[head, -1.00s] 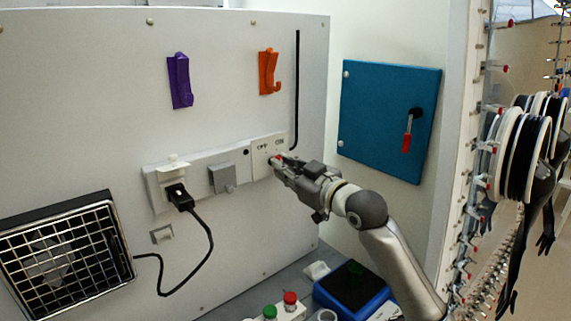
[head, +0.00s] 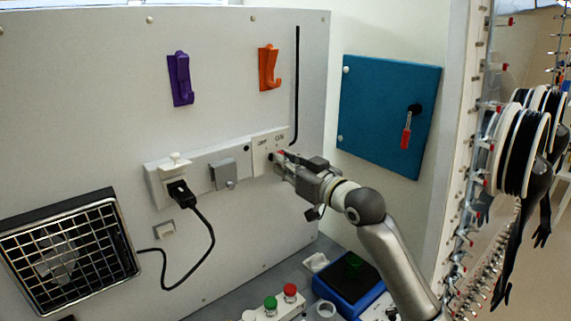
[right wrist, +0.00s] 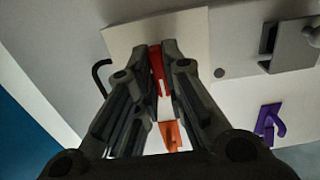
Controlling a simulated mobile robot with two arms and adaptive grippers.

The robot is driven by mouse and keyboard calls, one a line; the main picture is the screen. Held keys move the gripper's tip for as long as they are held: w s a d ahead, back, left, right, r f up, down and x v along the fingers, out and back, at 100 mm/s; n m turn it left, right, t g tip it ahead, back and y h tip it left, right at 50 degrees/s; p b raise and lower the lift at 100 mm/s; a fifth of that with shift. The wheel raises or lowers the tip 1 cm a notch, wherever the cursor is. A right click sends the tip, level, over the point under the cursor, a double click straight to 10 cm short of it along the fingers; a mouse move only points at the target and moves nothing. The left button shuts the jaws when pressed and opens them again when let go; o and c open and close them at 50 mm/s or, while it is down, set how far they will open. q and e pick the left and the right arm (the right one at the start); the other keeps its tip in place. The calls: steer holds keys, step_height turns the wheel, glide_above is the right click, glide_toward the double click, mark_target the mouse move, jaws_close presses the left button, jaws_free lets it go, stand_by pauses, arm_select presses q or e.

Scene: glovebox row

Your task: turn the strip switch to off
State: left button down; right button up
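The strip switch is on the white end plate (head: 264,155) of the power strip, marked OFF on the left and ON on the right. Its red lever (right wrist: 158,68) shows between the fingers in the right wrist view. In the head view only a bit of red shows at the fingertips, beneath the ON side. My right gripper (head: 277,160) is at the plate, its fingers drawn close on both sides of the lever; it also shows in the right wrist view (right wrist: 160,52). The lever's base is partly hidden. My left gripper is not in view.
Left of the switch are a grey socket cover (head: 223,174) and a black plug (head: 181,194) with a hanging cord. Orange (head: 269,68) and purple (head: 180,79) hooks are above. A blue panel (head: 388,115) is on the right wall. Button boxes stand below.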

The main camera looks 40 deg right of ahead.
steer(key=o, duration=0.5)
steer(key=shift+c, duration=0.2)
steer(key=s, duration=1.2)
steer(key=shift+d, duration=0.45)
